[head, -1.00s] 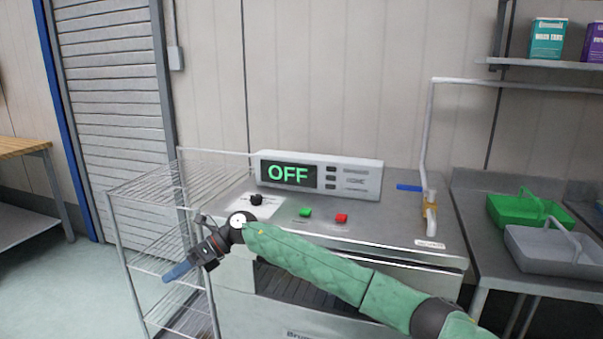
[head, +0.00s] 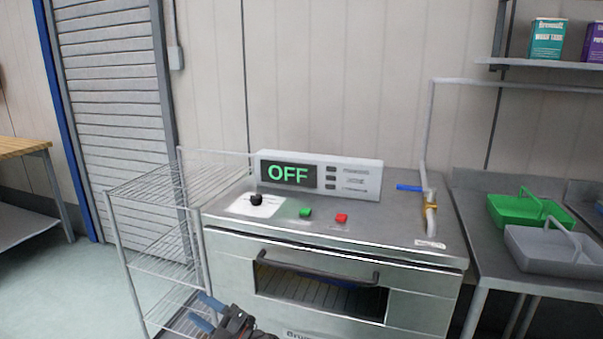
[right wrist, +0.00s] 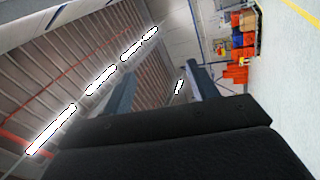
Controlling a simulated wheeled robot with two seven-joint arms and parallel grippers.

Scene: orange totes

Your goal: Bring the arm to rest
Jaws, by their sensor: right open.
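My right gripper (head: 207,312) is low in the head view, at the bottom edge, in front of the wire rack and the oven's lower left. Its two blue-grey fingers are apart with nothing between them. In the right wrist view the open fingers (right wrist: 160,88) point toward the ceiling and a far wall. Most of my right arm is below the head view. My left gripper is not in view.
The oven (head: 225,262) has a display (head: 288,173) reading OFF, a black knob, a green button and a red button. A wire rack (head: 150,185) stands to its left. A steel table (head: 475,210) with green and grey caddies is on the right.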

